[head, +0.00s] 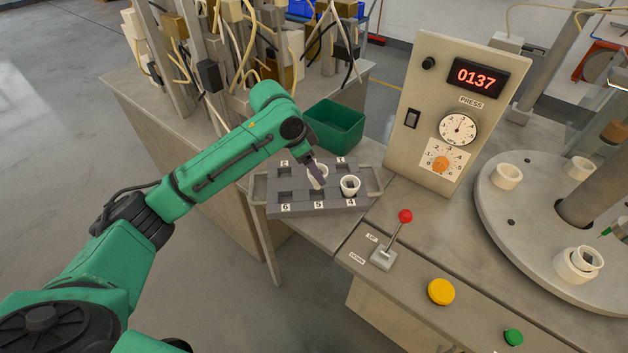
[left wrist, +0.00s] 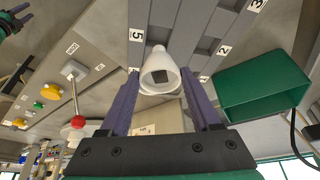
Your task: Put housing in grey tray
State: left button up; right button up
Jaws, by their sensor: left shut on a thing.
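The grey tray (head: 262,188) has numbered compartments and a handle at each end. It also shows in the left wrist view (left wrist: 188,28). My left gripper (head: 317,176) is over the middle of the tray, pointing down. Whether this housing touches the tray I cannot tell. Another white housing (head: 350,185) sits in the compartment by label 4. My right gripper (left wrist: 15,20) shows small at the upper left corner of the left wrist view, its fingers apart.
A green bin (head: 335,127) stands behind the tray. A panel with a 0137 display (head: 476,77) stands to the right. A red-knobbed lever (head: 404,217) and a yellow button (head: 441,291) are in front. White housings (head: 507,176) stand on the round turntable (head: 525,215).

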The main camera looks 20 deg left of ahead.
aim_at(314, 182)
pick_arm(q)
notch_tip(314, 182, down, 5)
jog(key=shift+f, duration=0.1)
jog(key=o, duration=1.3)
jog(key=shift+r, duration=0.2)
jog(key=v, duration=1.1)
jog(key=shift+s+a+r+b, duration=0.15)
jog(key=shift+r+b, duration=0.15)
jog(key=shift+r, duration=0.05)
